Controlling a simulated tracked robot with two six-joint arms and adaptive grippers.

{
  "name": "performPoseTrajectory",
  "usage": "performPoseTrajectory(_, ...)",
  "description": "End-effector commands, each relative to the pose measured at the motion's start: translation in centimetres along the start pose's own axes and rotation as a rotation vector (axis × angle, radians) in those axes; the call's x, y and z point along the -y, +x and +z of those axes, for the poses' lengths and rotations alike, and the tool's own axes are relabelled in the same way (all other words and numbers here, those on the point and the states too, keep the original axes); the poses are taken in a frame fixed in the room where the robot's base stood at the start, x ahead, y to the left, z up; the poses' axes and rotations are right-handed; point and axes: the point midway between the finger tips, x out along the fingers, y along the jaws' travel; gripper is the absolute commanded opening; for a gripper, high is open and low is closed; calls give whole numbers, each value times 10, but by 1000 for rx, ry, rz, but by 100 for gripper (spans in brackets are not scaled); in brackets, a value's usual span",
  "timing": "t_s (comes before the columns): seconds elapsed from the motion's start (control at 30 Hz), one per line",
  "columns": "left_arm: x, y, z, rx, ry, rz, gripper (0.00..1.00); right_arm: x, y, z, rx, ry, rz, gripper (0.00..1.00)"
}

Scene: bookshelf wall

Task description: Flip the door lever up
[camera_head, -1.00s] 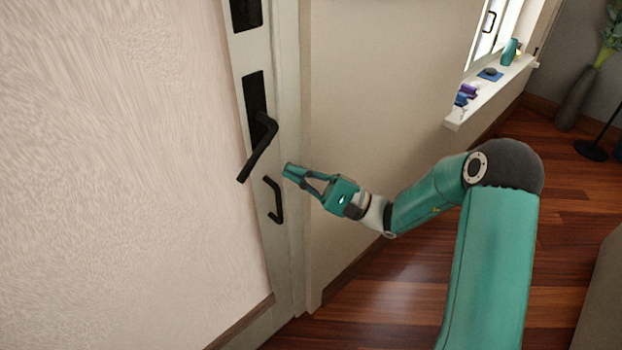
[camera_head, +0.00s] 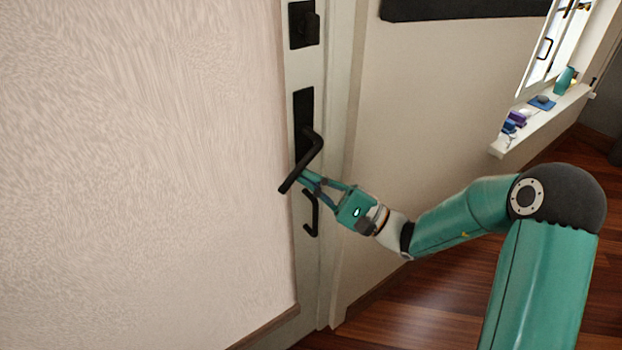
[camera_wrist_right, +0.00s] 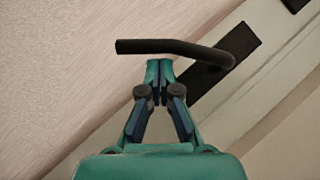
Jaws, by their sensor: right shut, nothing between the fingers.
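The black door lever (camera_head: 304,164) sticks out from a black plate (camera_head: 303,108) on the white door edge and slants down to the left. My right gripper (camera_head: 303,177) is shut and empty, its fingertips just below the lever's bar. In the right wrist view, the lever (camera_wrist_right: 165,46) crosses just beyond the closed fingertips (camera_wrist_right: 159,66). I cannot tell if they touch it. My left gripper is not in view.
A windowsill (camera_head: 535,122) with small objects is at the right. Wood floor lies below.

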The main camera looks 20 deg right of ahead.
Motion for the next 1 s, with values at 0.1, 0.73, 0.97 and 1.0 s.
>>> performPoseTrajectory(0.1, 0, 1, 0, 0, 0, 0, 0, -1, 1, 1, 1, 0, 0, 0)
performPoseTrajectory(0.73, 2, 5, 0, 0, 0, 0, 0, -2, 6, 7, 3, 0, 0, 0)
performPoseTrajectory(0.97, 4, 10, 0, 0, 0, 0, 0, -4, 10, 12, 4, 1, 1, 0)
performPoseTrajectory(1.0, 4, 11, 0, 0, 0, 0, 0, -4, 11, 13, 4, 1, 2, 0)
